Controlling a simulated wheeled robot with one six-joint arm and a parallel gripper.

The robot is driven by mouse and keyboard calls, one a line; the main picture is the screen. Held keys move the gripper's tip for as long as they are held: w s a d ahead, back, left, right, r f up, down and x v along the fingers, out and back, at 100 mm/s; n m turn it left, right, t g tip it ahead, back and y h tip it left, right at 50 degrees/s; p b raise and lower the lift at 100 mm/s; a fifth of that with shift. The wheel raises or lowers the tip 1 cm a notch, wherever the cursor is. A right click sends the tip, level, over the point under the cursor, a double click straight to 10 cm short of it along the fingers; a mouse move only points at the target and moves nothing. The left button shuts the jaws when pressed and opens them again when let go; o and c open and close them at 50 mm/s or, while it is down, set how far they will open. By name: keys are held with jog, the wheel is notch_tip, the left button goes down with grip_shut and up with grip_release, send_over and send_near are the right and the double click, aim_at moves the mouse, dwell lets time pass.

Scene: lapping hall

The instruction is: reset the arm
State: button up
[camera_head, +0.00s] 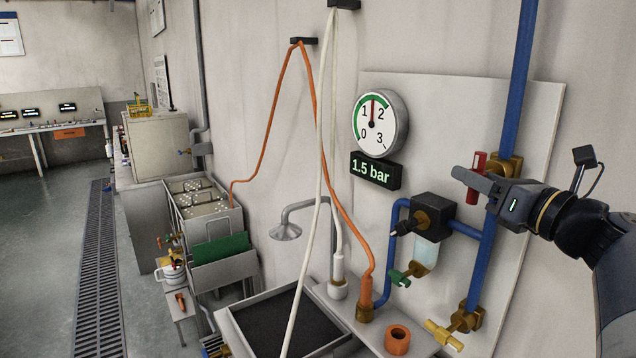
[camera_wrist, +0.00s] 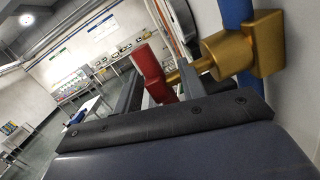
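My gripper (camera_head: 472,180) is at the right of the head view, in front of the wall panel, beside a red valve handle (camera_head: 479,164). In the wrist view my gripper's two fingers (camera_wrist: 159,88) stand apart. The red handle (camera_wrist: 148,66) shows between or just beyond their tips, with some gap visible. I cannot tell whether a finger touches it. The handle joins a brass valve (camera_wrist: 228,54) on a blue pipe (camera_wrist: 238,12). In the head view, one finger partly covers the handle.
The wall panel (camera_head: 440,100) carries a pressure gauge (camera_head: 380,124), a 1.5 bar display (camera_head: 375,171) and a filter unit (camera_head: 428,222). A lower brass valve (camera_head: 455,326) sits on the pipe. Open floor (camera_head: 40,240) lies left.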

jog(key=shift+f+t+y+b, duration=0.35)
jog(key=shift+t+b, duration=0.45)
jog(key=shift+b, duration=0.65)
jog(key=shift+r, duration=0.15)
jog(key=shift+r+b, duration=0.2)
jog(key=shift+b, duration=0.15)
